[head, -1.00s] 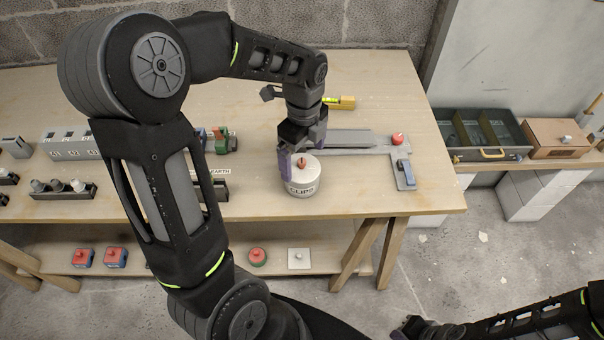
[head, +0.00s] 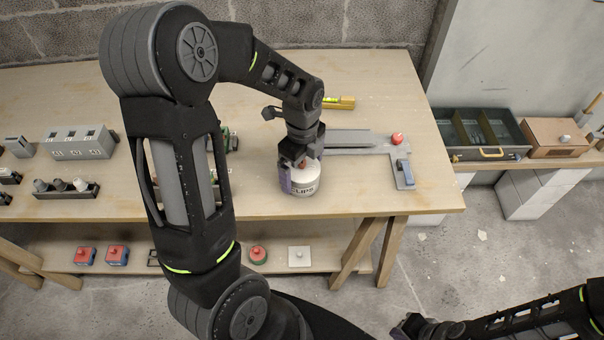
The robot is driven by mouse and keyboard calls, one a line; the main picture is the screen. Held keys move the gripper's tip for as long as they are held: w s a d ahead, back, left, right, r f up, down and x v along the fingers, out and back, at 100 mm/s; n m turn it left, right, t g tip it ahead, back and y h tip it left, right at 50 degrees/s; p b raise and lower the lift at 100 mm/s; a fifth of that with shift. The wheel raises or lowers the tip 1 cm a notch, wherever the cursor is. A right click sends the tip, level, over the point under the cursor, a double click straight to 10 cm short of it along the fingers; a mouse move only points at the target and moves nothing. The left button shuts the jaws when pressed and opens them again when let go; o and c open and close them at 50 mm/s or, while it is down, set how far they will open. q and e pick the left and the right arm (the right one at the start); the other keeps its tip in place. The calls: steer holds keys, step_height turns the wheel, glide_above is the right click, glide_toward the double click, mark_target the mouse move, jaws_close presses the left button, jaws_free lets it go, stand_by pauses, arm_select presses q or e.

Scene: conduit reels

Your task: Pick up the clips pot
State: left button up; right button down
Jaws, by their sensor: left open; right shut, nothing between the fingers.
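The clips pot (head: 306,182) is a round white pot with dark "CLIPS" lettering and a small reddish-brown knob on its lid. It stands upright on the wooden workbench (head: 370,88), near the front edge. My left gripper (head: 303,180) points down over the pot, its purple-lined fingers open and low beside it. One finger covers the pot's left side; the far finger is mostly hidden, so I cannot tell whether they touch the pot. My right gripper (head: 402,330) is low at the bottom of the view, away from the bench, shut and empty.
A grey metal piece with a red knob (head: 397,138) and a blue-grey block (head: 404,172) lies right of the pot. A yellow level (head: 340,102) lies behind. Grey socket boxes (head: 78,142) stand left. An open toolbox (head: 480,133) sits on the right shelf.

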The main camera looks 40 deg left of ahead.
stand_by(0.3)
arm_select(q)
steer(key=c, duration=1.4)
steer(key=shift+r, duration=0.15)
steer(key=shift+c, duration=0.2)
step_height(320, 180, up, 10)
steer(key=shift+f+b, duration=0.1)
steer(key=shift+b, duration=0.4)
